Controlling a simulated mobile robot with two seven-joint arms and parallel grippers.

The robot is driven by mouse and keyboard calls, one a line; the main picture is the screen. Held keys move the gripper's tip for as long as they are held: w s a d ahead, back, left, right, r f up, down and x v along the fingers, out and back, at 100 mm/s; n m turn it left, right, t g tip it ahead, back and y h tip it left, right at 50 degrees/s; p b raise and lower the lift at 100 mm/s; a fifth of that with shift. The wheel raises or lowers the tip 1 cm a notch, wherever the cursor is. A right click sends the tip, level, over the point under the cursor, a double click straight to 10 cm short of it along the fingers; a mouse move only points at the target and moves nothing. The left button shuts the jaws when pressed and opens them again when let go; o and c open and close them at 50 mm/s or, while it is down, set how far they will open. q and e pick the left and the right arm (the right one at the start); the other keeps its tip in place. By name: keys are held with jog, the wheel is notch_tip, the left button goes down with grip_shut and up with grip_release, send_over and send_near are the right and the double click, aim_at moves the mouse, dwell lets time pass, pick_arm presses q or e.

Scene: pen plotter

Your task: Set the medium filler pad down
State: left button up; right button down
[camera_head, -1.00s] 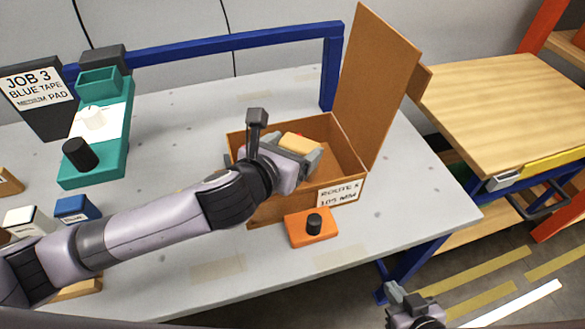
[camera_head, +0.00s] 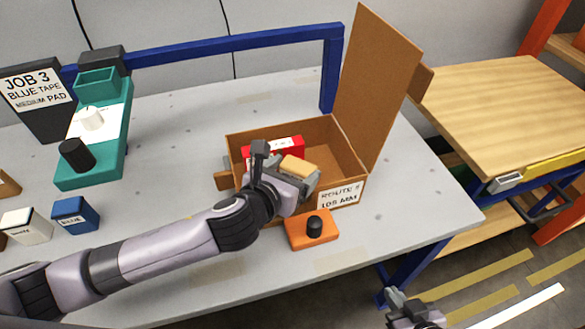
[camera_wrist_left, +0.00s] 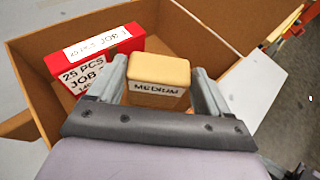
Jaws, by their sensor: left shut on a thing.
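The medium filler pad (camera_wrist_left: 158,78) is a tan block with a MEDIUM label on its side. My left gripper (camera_wrist_left: 160,85) is shut on it, one finger on each side. In the head view the pad (camera_head: 299,165) and my left gripper (camera_head: 298,176) are over the front part of the open cardboard box (camera_head: 348,162). Whether the pad touches the box floor cannot be told. A red carton (camera_wrist_left: 95,62) with a white label stands in the box, left of the pad; it also shows in the head view (camera_head: 287,143). My right gripper (camera_head: 408,300) is low at the bottom edge, its fingers unclear.
The box's tall lid flap (camera_head: 377,85) stands up at its right. An orange block with a black knob (camera_head: 312,232) sits in front of the box. A teal device (camera_head: 98,135), a job sign (camera_head: 37,95) and small blue (camera_head: 76,215) and white (camera_head: 28,227) boxes are at left.

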pick_arm(q)
jog(key=shift+f, duration=0.25)
jog(key=o, duration=1)
jog(key=shift+s+f, duration=0.1)
jog(key=shift+c, duration=0.2)
jog(key=shift+s+r, duration=0.1)
jog(key=shift+r, duration=0.55)
jog(key=v, duration=1.1)
jog(key=shift+s+a+r+p, duration=0.2)
jog(key=shift+a+p, duration=0.05)
jog(key=shift+p, duration=0.1)
